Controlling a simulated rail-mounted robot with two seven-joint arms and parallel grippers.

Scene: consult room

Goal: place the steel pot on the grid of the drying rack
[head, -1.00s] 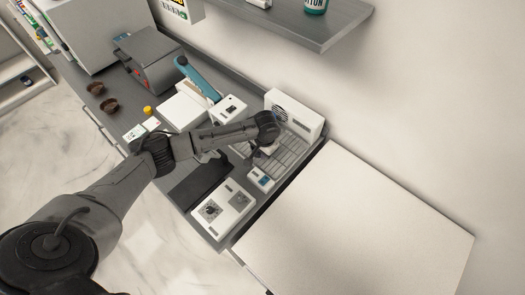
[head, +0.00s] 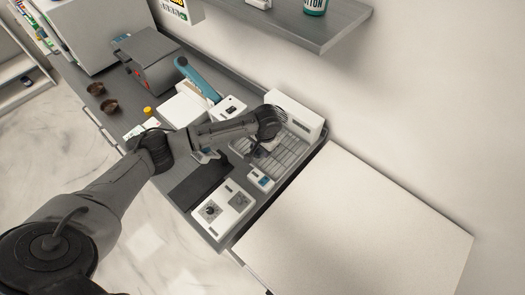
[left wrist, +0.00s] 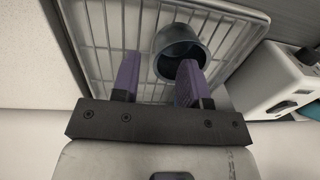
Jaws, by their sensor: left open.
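The steel pot (left wrist: 176,45) shows in the left wrist view as a dark grey round vessel with its open mouth facing the camera. It appears to stand on the wire grid of the drying rack (left wrist: 110,32); the rack also shows in the head view (head: 294,152). My left gripper (left wrist: 157,72) is open, with two purple fingers apart. The right-hand finger overlaps the pot's near rim in the picture; I cannot tell whether it touches. In the head view my arm hides most of the pot. My right gripper is in neither view.
A white vented box (head: 293,112) stands behind the rack. A small white device (head: 261,179) and a white panel with two dark grilles (head: 224,208) lie in front. A large pale surface (head: 350,220) to the right is bare. A shelf (head: 325,28) overhangs the back.

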